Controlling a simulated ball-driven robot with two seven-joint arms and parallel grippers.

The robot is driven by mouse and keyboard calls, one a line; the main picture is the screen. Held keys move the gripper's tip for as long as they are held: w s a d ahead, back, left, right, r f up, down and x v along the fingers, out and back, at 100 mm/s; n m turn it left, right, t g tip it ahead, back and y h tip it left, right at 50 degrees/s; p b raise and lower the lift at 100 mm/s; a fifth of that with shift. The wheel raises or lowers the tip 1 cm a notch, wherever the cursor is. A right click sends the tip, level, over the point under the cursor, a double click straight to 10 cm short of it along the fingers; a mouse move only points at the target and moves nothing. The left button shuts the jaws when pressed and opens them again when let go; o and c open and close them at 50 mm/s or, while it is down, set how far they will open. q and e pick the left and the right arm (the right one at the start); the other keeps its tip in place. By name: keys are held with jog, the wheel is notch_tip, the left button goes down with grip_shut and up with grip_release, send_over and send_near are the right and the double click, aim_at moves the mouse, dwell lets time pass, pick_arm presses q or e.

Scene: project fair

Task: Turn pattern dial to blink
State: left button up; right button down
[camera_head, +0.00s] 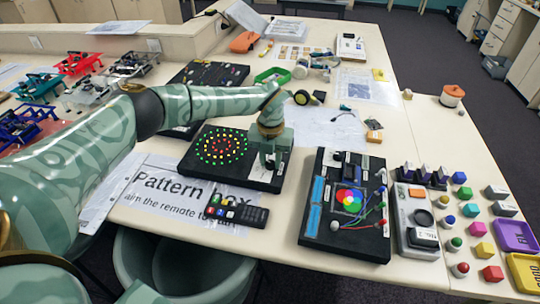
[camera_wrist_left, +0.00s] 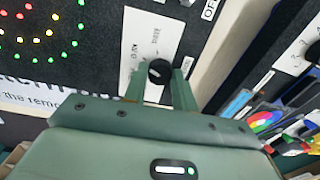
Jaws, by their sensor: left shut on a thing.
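The pattern box (camera_head: 205,172) is a black panel lying on the table, with rings of lit red, yellow and green lights (camera_head: 222,147). In the left wrist view the lights (camera_wrist_left: 38,28) show at the upper left. The dial (camera_wrist_left: 160,69) is a small black knob on a white label plate (camera_wrist_left: 150,35); the label words are too small to read surely. My left gripper (camera_head: 270,160) reaches down over the right part of the box. In the left wrist view my left gripper (camera_wrist_left: 161,84) is shut on the dial, one finger on each side. My right gripper is out of view.
A black remote (camera_head: 236,211) lies in front of the box, by the printed sign (camera_head: 160,190). Another black board with a colour wheel (camera_head: 318,225) stands to the right, across a narrow gap. Coloured blocks and trays fill the right end. A bin (camera_head: 185,265) stands below the front edge.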

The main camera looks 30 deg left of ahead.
aim_at(270, 163)
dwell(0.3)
pick_arm(q)
jog(key=o, duration=1)
jog(key=shift+r, duration=0.1)
notch_tip(270, 163, up, 16)
jog(key=p, duration=0.2)
